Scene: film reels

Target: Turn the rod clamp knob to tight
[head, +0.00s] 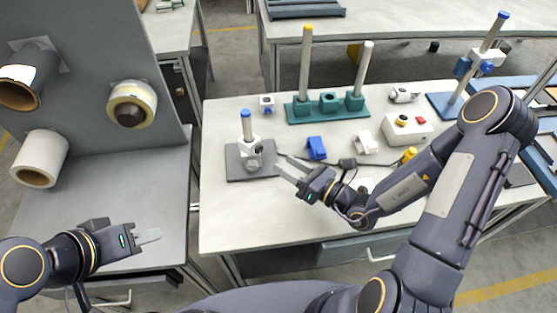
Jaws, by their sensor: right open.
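A short grey rod with a blue top (247,122) stands upright on a dark square base (236,172) on the white bench. A white clamp (248,146) sits around the rod, with a grey knob (254,160) on its near side. My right gripper (284,165) is open and empty, with its fingertips just right of the knob and apart from it. My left gripper (152,236) is at the lower left, far from the clamp; its fingers overlap in the view, so its opening is unclear.
A teal rod holder (329,105) stands behind, with blue (316,148) and white (366,142) blocks before it. A taller rod stand (443,106) and a white box with a red button (407,128) are at right. A grey panel (85,100) bears rolls at left.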

